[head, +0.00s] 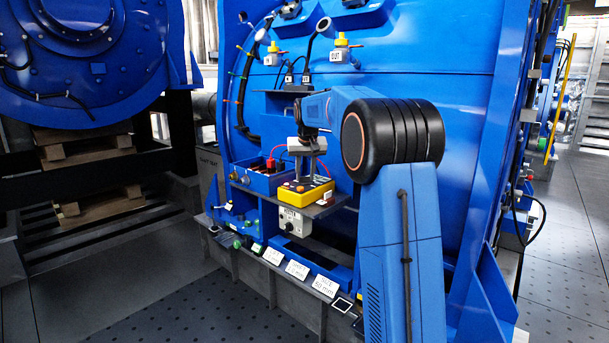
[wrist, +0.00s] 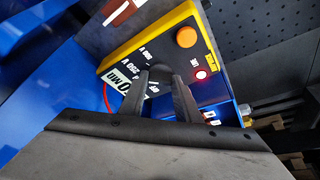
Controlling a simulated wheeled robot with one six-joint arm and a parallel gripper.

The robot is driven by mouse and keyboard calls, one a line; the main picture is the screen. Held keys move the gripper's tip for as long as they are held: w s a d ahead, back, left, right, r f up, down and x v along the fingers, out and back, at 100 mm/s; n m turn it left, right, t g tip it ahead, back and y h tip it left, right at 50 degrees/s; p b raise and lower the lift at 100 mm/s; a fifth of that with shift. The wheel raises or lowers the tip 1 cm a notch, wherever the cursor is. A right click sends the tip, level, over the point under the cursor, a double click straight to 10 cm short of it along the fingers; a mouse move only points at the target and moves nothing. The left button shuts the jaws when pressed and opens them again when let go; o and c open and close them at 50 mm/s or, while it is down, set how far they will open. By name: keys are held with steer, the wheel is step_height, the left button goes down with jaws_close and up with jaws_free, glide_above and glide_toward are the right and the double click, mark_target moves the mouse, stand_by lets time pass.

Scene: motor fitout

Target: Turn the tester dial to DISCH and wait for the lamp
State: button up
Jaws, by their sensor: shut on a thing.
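The tester is a yellow-edged box with a dark face (head: 318,194) on a shelf on the blue motor's side. It also shows tilted in the wrist view (wrist: 120,62). My gripper (wrist: 162,80) is over its face, shut on the dark dial (wrist: 161,70). In the head view my gripper (head: 302,183) points down onto the tester. The fingers hide much of the dial, and I cannot read which mark it points to. A small lamp (wrist: 201,74) glows red with a bright centre. A larger orange button (wrist: 186,37) sits near it. A display (wrist: 124,88) shows large characters.
A blue open box (head: 262,178) with a red part stands left of the tester. A red cable (head: 327,163) runs behind it. A grey box with a dark knob (head: 295,223) hangs below the shelf. White label cards (head: 297,269) line the lower ledge.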

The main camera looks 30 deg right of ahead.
steer(key=n, duration=0.1)
steer(key=n+y, duration=0.1)
steer(key=n, duration=0.2)
steer(key=shift+d+n+y, duration=0.3)
steer(key=shift+y, duration=0.1)
steer(key=shift+d+n+y, duration=0.1)
steer(key=shift+n+y, duration=0.6)
steer(key=shift+n, duration=1.2)
steer(key=o, duration=1)
steer(key=shift+o, duration=0.2)
steer(key=v, duration=1.2)
steer(key=shift+d, duration=0.1)
